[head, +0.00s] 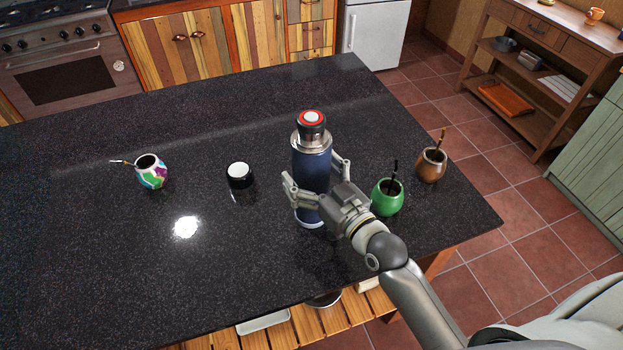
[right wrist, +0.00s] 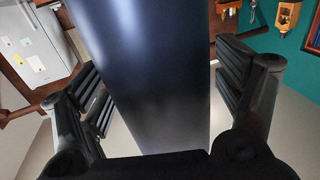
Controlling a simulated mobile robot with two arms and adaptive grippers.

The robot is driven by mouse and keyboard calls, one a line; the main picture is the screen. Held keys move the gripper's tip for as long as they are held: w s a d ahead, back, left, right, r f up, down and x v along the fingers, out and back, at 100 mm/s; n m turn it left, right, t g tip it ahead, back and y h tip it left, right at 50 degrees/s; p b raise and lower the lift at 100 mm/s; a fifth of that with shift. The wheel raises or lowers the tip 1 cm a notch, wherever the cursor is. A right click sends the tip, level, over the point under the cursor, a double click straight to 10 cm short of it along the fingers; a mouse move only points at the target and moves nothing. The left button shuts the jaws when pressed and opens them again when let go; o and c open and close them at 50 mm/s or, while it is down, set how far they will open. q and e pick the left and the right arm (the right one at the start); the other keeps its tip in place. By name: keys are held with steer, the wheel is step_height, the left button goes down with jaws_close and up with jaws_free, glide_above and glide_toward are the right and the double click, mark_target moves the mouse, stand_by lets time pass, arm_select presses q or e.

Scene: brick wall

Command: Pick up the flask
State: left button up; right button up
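The flask (head: 312,170) is dark blue with a silver collar and a black and red top. It stands upright on the black speckled counter (head: 90,250). My right gripper (head: 316,178) reaches it from the front right, with one finger on each side of its body. In the right wrist view the flask (right wrist: 150,70) fills the middle between the spread fingers of the right gripper (right wrist: 165,90). A narrow gap shows at the right finger; contact at the left finger is unclear. My left gripper is not in view.
A green mate cup (head: 387,198) stands close to my right wrist, with a brown mate cup (head: 431,165) beyond it. A black, white-topped container (head: 240,178) and a colourful mate cup (head: 151,172) stand left of the flask. The counter's far left is clear.

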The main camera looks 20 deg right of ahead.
steer(key=c, duration=1.4)
steer(key=shift+w+r, duration=0.1)
steer(key=shift+r, duration=0.1)
steer(key=shift+c, duration=0.6)
steer(key=shift+r, duration=0.15)
